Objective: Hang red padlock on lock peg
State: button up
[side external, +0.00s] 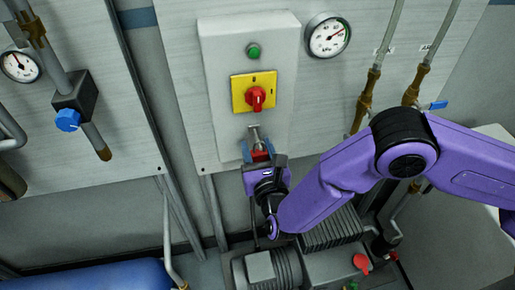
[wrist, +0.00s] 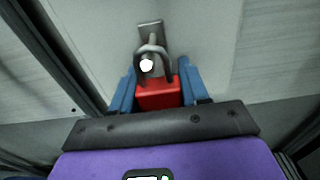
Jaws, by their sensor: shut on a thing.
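The red padlock (side external: 260,156) is between the fingers of my gripper (side external: 258,152), just below the lock peg (side external: 255,133) on the grey panel box. In the wrist view, the padlock's red body (wrist: 158,95) is gripped between two blue fingers, with its grey shackle upright above. The lock peg's pale round end (wrist: 146,64) shows inside the shackle's loop, left of its middle. Its mounting plate (wrist: 150,28) is behind. I cannot tell whether the shackle touches the peg. My gripper also shows in the wrist view (wrist: 160,90).
Above the peg are a yellow plate with a red rotary switch (side external: 256,98) and a green button (side external: 254,51) on the grey box (side external: 215,75). A gauge (side external: 327,37) and pipes are to the right. A motor unit (side external: 275,270) stands below.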

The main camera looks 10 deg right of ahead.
jog(key=o, duration=1.2)
